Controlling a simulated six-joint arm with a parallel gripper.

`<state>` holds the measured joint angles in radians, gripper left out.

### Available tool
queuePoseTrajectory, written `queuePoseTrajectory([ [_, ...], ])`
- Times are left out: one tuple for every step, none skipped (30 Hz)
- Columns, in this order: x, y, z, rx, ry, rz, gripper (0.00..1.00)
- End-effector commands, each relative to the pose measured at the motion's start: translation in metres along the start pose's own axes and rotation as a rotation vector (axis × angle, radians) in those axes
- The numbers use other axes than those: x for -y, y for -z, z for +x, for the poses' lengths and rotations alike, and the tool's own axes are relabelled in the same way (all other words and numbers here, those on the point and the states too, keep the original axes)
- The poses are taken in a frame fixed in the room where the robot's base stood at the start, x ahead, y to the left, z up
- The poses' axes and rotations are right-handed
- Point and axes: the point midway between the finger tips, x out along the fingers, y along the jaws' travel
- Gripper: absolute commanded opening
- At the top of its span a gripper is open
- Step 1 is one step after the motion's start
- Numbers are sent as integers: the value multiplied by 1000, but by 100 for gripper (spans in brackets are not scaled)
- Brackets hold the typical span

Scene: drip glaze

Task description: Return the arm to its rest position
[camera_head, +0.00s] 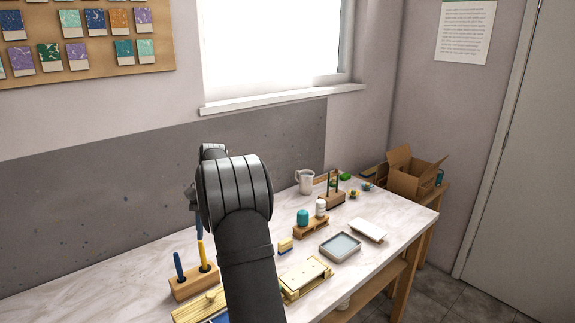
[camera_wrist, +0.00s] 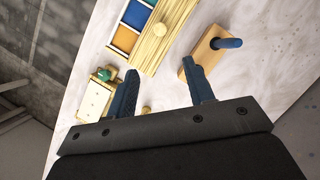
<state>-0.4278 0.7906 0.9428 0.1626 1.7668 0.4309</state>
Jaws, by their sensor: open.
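My arm rises through the middle of the head view and bends over the worktable (camera_head: 150,262). My gripper shows in the wrist view (camera_wrist: 159,67), with its two dark fingers spread apart and nothing between them. In the head view it is mostly hidden behind my arm. Below the fingers in the wrist view are a slatted wooden box (camera_wrist: 172,32) with orange and blue compartments and a wooden tool stand (camera_wrist: 200,50) with a blue-handled tool. The gripper appears to be above them, apart from the table.
The tool stand (camera_head: 192,285) holds blue and yellow tools. Right of my arm are a slatted wooden frame (camera_head: 305,277), a grey tray (camera_head: 340,247), a white tile (camera_head: 367,230), a bottle rack (camera_head: 311,229) and a mug (camera_head: 305,182). A cardboard box (camera_head: 408,183) stands beyond. The table's left is bare.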

Motion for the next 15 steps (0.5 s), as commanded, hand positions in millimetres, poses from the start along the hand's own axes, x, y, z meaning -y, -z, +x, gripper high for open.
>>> queuePoseTrajectory([
  [0, 0, 6, 1, -1, 0, 48],
  [0, 0, 10, 2, -1, 0, 48],
  [0, -1, 16, 2, -1, 0, 48],
  [0, -1, 21, 2, -1, 0, 48],
  [0, -1, 27, 3, -1, 0, 48],
  [0, -1, 35, 3, -1, 0, 48],
  [0, -1, 41, 3, -1, 0, 48],
  [0, -1, 47, 3, -1, 0, 48],
  [0, -1, 55, 3, -1, 0, 48],
  [0, -1, 61, 3, -1, 0, 48],
  [0, -1, 67, 3, -1, 0, 48],
  [0, -1, 76, 3, -1, 0, 48],
  [0, -1, 81, 3, -1, 0, 48],
  [0, -1, 88, 3, -1, 0, 48],
  [0, -1, 95, 3, -1, 0, 48],
])
